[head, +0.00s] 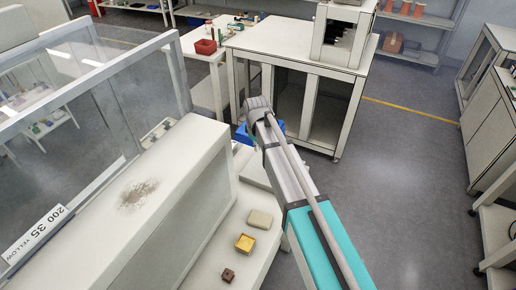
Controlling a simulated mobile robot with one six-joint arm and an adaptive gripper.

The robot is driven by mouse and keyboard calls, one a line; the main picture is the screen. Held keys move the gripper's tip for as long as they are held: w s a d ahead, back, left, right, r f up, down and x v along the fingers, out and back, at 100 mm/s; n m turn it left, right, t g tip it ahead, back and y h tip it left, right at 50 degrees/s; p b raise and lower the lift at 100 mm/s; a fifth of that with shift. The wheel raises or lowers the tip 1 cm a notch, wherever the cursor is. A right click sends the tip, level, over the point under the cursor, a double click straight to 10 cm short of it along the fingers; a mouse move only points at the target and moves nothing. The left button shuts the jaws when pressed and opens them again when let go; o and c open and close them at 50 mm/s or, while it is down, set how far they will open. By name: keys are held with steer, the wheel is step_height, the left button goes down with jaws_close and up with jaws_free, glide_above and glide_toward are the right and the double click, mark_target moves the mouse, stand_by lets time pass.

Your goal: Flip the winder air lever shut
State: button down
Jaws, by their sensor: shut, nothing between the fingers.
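I cannot pick out the winder air lever in the head view. My gripper does not show; the part of the arm beyond that joint is hidden. A blue object (243,136) shows partly behind my arm, and I cannot tell what it is. A white machine housing with a dark smudge (140,194) stands at the left, with a label reading "200 35 YELLOW" (37,236) at its lower left.
A low white surface (221,238) holds a beige block (260,219), a yellow box (245,243) and a small brown piece (228,275). A framed clear guard (115,110) rises at left. A white cabinet (290,50) stands behind. Floor (405,165) is clear at right.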

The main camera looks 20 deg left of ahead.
steer(key=shift+w+f+b, duration=0.15)
steer(key=shift+f+b, duration=1.95)
steer(key=shift+f, duration=0.15)
steer(key=shift+w+f+b, duration=0.15)
steer(key=shift+f+b, duration=1.9)
steer(key=shift+f, duration=0.15)
steer(key=d, duration=0.1)
steer(key=s+d+r+p, duration=0.1)
steer(key=shift+s+d+r, duration=0.1)
steer(key=shift+d+r, duration=0.15)
steer(key=shift+d, duration=0.05)
steer(key=shift+s+d+r+p, duration=0.1)
steer(key=shift+s+d+p, duration=0.05)
steer(key=shift+d+p, duration=0.3)
steer(key=shift+s+a, duration=0.1)
